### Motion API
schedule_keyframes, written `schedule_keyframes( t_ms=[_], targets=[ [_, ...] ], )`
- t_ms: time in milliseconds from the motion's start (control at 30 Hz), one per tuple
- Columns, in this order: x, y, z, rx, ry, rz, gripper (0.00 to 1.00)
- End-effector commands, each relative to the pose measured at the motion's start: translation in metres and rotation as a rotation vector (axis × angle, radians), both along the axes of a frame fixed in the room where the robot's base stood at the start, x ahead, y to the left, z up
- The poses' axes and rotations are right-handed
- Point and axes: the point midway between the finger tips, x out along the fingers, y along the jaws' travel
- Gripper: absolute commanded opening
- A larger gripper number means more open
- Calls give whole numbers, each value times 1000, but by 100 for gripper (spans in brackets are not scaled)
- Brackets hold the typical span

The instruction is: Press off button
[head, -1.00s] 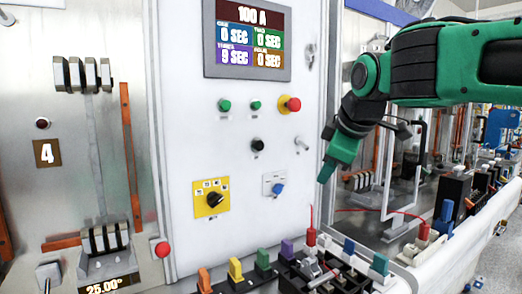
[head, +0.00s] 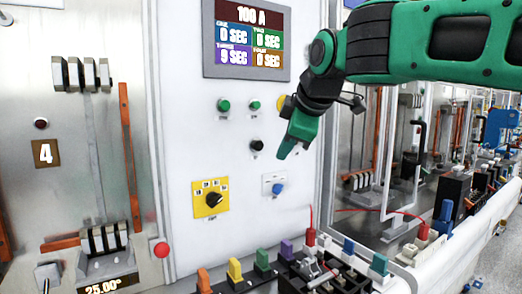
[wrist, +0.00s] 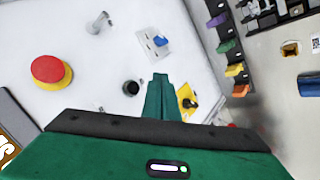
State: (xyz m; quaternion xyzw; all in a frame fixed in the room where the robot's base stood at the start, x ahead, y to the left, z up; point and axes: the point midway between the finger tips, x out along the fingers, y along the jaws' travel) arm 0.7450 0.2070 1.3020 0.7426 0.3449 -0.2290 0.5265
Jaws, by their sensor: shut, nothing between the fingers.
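My gripper (head: 284,155) is shut and empty in front of the white control panel (head: 180,120), its tips pointing down. Two green buttons (head: 223,105) (head: 255,105) sit under the display. The red mushroom button (wrist: 50,70) is whole in the wrist view; in the head view my arm hides most of it, leaving part of its yellow base (head: 281,103). A black button (head: 257,146) is just left of my gripper. The wrist view shows it (wrist: 131,88) left of my fingertips (wrist: 158,78). Button labels are too small to read, so I cannot tell which is off.
A display (head: 247,40) reads 100 A. Below are a yellow selector plate (head: 222,188) and a blue knob (head: 278,189). Another red button (head: 162,249) sits at lower left. Coloured terminals (head: 262,260) line the ledge under the panel. A metal lever (wrist: 98,23) sticks out of the panel.

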Motion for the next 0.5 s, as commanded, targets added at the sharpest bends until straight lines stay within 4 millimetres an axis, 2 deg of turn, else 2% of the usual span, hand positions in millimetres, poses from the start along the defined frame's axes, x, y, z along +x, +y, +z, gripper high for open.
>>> schedule_keyframes(
  t_ms=[500],
  targets=[
    [50,34,0,0,0,0,0]
  ],
)
